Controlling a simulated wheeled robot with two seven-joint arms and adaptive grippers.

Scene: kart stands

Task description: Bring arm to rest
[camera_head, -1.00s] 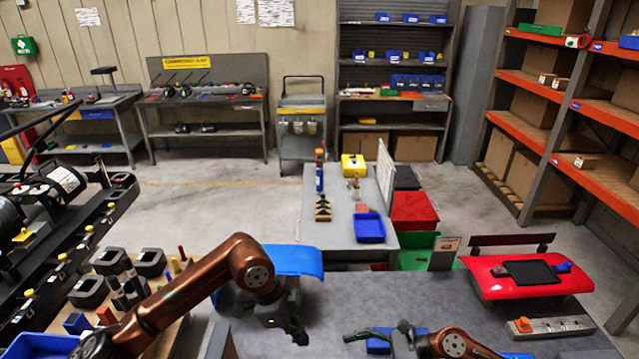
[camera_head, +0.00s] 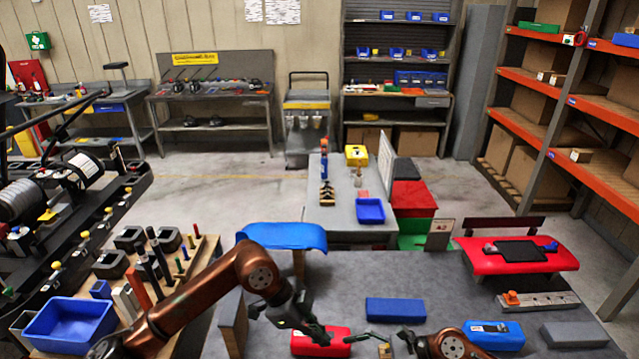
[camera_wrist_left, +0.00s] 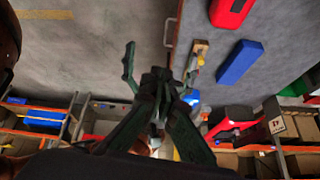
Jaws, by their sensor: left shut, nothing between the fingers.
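My left arm comes in from the left in the head view. Its gripper (camera_head: 312,328) is shut and empty, low over the grey table (camera_head: 350,275) and beside a red block (camera_head: 318,341). I cannot tell whether it touches the block. In the left wrist view the dark gripper fingers (camera_wrist_left: 160,70) show against the grey floor or table, with nothing held. My right gripper (camera_head: 378,340) is at the bottom centre of the head view, partly cut off by its own arm. Its jaw gap is unclear.
A blue block (camera_head: 395,310) lies behind the right gripper; another blue block (camera_head: 495,335) and a grey block (camera_head: 575,334) lie to the right. A red seat-like pad (camera_head: 515,255) stands beyond. A peg board (camera_head: 190,255) and blue bin (camera_head: 68,322) are left.

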